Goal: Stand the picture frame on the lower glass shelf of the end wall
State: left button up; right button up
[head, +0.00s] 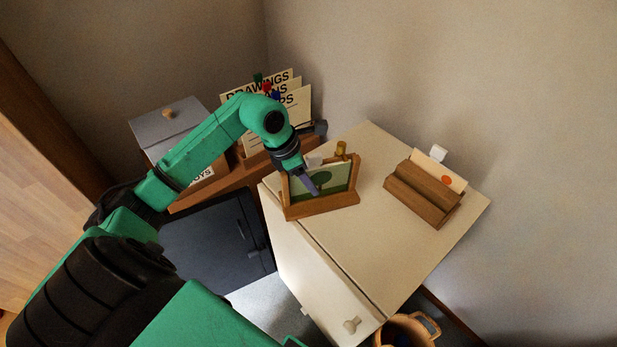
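The picture frame (322,204) has a wooden border and a green picture with a dark tree-like shape. It stands upright at the left side of the cream cabinet top. My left gripper (310,184) reaches down at the frame's upper left part, with one dark finger in front of the picture. The other finger is not clearly visible, so I cannot tell whether the gripper is closed on the frame. My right gripper is not in view. No glass shelf shows in this view.
The cream cabinet (375,235) carries a wooden holder (424,193) with a card at right. A small brass object stands behind the frame. At left are a grey lidded box (168,122) and upright cards (290,105) on a wooden ledge. A wicker basket (420,325) sits below. The cabinet top's middle is clear.

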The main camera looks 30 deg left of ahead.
pick_arm(q)
jog(key=shift+r, duration=0.25)
jog(key=b+v, duration=0.1)
jog(key=v, duration=1)
jog(key=shift+r, duration=0.35)
jog(key=shift+s+a, duration=0.1)
